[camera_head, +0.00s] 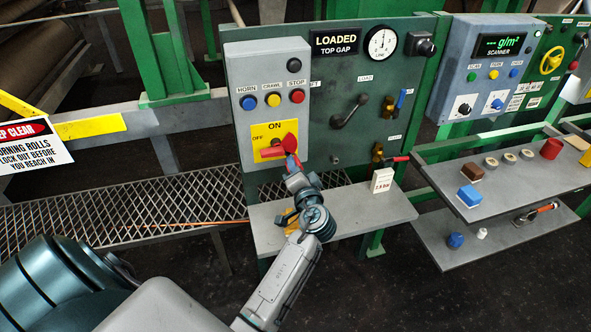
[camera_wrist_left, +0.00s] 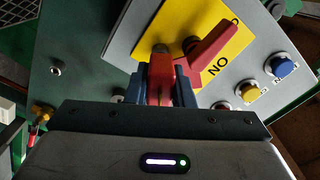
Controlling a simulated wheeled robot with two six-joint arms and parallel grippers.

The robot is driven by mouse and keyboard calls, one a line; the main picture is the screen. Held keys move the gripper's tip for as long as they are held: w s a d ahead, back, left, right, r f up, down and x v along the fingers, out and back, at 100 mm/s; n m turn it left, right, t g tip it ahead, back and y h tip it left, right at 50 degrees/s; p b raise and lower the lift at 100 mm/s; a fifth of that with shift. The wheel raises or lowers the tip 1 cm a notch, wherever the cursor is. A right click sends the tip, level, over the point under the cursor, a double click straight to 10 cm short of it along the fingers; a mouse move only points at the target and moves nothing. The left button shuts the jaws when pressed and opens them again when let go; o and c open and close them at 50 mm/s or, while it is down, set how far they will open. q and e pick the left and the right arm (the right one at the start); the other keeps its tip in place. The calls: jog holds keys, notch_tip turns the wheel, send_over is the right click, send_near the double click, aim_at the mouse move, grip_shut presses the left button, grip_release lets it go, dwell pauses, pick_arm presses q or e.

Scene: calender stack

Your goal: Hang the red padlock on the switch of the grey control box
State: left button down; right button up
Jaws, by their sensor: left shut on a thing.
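The grey control box (camera_head: 262,75) has a yellow plate with a red switch handle (camera_head: 268,153). In the left wrist view the handle (camera_wrist_left: 217,50) slants toward the OFF lettering. My left gripper (camera_head: 291,163) is at the switch, shut on the red padlock (camera_wrist_left: 159,82), whose body stands between the fingers (camera_wrist_left: 160,88). The padlock (camera_head: 289,143) overlaps the right end of the switch in the head view. Its dark upper end is right by the handle's base. I cannot tell whether the shackle passes through the switch. My right gripper is not in view.
Horn, crawl and stop buttons (camera_head: 273,99) sit above the plate. A black crank lever (camera_head: 349,112) juts from the green panel to the right. A second shelf (camera_head: 500,189) holds several small items.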

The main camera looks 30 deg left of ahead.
pick_arm(q)
jog(key=shift+w+a, duration=0.3)
jog(key=shift+w+a+r, duration=0.1)
jog(key=shift+w+a, duration=0.3)
jog(key=shift+a, duration=0.1)
jog(key=c, duration=1.2)
grip_release()
jog(key=shift+w, duration=0.1)
jog(key=shift+o, duration=0.2)
